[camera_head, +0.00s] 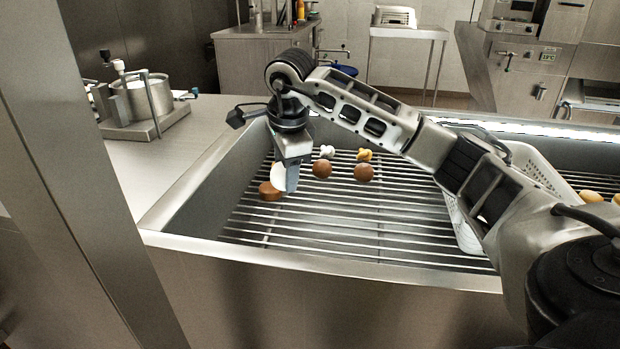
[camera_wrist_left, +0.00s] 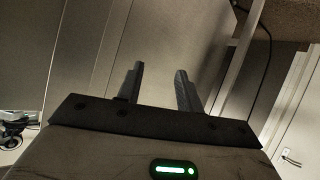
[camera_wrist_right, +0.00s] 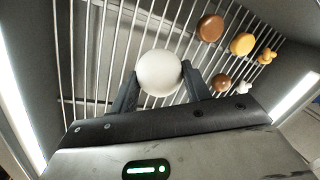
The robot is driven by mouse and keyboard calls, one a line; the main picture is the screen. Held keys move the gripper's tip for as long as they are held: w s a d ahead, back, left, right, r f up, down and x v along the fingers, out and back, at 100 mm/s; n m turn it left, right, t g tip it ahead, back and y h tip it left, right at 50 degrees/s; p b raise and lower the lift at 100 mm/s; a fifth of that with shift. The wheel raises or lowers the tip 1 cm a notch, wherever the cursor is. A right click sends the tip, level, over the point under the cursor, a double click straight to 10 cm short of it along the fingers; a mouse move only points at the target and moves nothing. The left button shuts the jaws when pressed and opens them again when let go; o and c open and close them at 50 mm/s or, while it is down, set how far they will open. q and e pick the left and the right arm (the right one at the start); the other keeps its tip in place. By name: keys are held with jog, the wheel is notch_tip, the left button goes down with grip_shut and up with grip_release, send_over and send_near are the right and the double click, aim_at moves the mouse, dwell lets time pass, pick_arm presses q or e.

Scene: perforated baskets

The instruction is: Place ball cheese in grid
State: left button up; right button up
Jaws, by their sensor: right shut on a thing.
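A white ball cheese (camera_wrist_right: 159,72) sits between the fingers of my right gripper (camera_wrist_right: 160,82) in the right wrist view. The gripper is shut on it. In the head view the right gripper (camera_head: 286,178) points down over the left part of the metal bar grid (camera_head: 340,235), and the white ball (camera_head: 277,174) is partly hidden by a finger. Whether the ball touches the bars I cannot tell. My left gripper (camera_wrist_left: 158,85) is open and empty in the left wrist view, away from the grid; it is not seen in the head view.
Brown rounds (camera_head: 270,191) (camera_head: 322,168), a yellow piece (camera_head: 364,154) and a white piece (camera_head: 327,151) lie on the grid nearby. A white perforated basket (camera_head: 530,160) stands at the right, partly behind my arm. The grid's front middle is clear. Metal walls (camera_head: 185,190) surround it.

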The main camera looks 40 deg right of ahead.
jog(key=s+d+m+g+h+p, duration=0.1)
jog(key=s+d+m+g+p, duration=0.2)
jog(key=s+m, duration=0.5)
jog(key=s+d+m+g+p, duration=0.15)
jog(key=s+d+m, duration=0.4)
jog(key=m, duration=0.65)
jog(key=shift+t, duration=0.45)
jog(key=w+d+f, duration=0.2)
jog(key=w+d, duration=0.1)
jog(key=w+d+f, duration=0.6)
jog(key=shift+w+d+b, duration=0.1)
jog(key=shift+d+b, duration=0.2)
jog(key=shift+d, duration=0.05)
jog(key=shift+w+d+f, duration=0.3)
jog(key=shift+d+f, duration=0.1)
jog(key=shift+f, duration=0.25)
pick_arm(q)
jog(key=shift+s+r, duration=0.15)
jog(key=shift+r, duration=0.55)
pick_arm(e)
jog(key=shift+f, duration=1.5)
jog(key=shift+f+b, duration=0.2)
jog(key=shift+b, duration=0.1)
jog(key=o, duration=1)
